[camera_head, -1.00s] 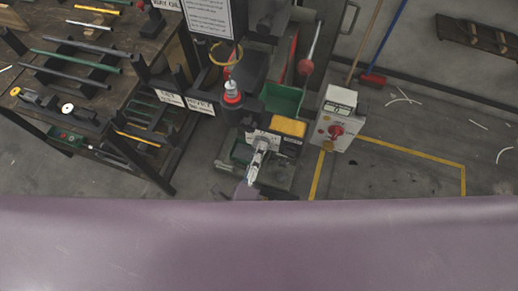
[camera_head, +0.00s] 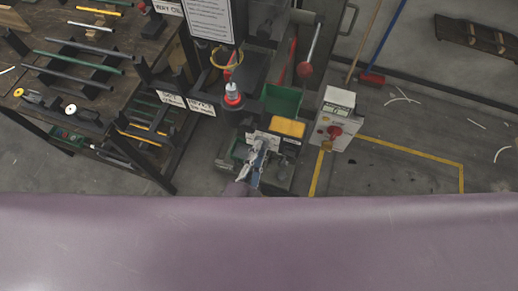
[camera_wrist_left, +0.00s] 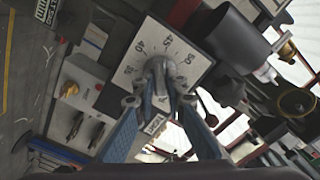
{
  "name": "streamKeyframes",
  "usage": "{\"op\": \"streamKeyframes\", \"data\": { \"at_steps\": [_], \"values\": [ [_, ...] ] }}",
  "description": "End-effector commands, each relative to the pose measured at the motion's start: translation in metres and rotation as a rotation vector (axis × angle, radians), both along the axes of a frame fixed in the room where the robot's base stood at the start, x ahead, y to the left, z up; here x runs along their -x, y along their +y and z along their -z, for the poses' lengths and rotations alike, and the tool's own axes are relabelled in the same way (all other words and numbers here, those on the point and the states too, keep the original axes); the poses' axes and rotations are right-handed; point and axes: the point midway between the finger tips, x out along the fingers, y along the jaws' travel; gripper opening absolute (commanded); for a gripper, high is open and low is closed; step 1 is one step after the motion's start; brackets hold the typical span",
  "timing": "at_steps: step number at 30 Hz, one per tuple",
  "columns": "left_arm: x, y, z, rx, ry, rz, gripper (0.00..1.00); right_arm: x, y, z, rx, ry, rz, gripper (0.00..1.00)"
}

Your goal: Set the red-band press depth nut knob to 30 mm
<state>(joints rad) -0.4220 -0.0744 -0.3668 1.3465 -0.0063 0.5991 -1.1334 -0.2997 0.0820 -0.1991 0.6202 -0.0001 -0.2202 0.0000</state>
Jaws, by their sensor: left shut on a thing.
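The depth nut knob (camera_wrist_left: 158,70) is a grey knob in the middle of a white dial plate (camera_wrist_left: 196,58), seen in the left wrist view. In the head view the left gripper (camera_head: 260,146) is at the press front and covers much of the dial plate (camera_head: 274,139). A red band (camera_head: 233,99) circles the press column above. The knob's exact setting cannot be read. My right gripper is out of view.
A yellow bin (camera_head: 288,127) and a green bin (camera_head: 281,99) sit just behind the dial. A control box (camera_head: 335,117) with a red knob stands to the right. A rack table (camera_head: 70,75) with rods is at the left. Floor right of the box is mostly clear.

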Motion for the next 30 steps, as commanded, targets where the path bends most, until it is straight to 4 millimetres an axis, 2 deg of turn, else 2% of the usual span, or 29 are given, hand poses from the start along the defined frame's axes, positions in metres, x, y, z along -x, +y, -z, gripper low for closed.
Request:
{"op": "streamKeyframes", "data": {
  "at_steps": [30],
  "values": [
    [0.0003,0.0023,0.0014,0.916,0.302,0.000,0.00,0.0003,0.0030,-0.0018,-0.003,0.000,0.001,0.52]
  ]
}}
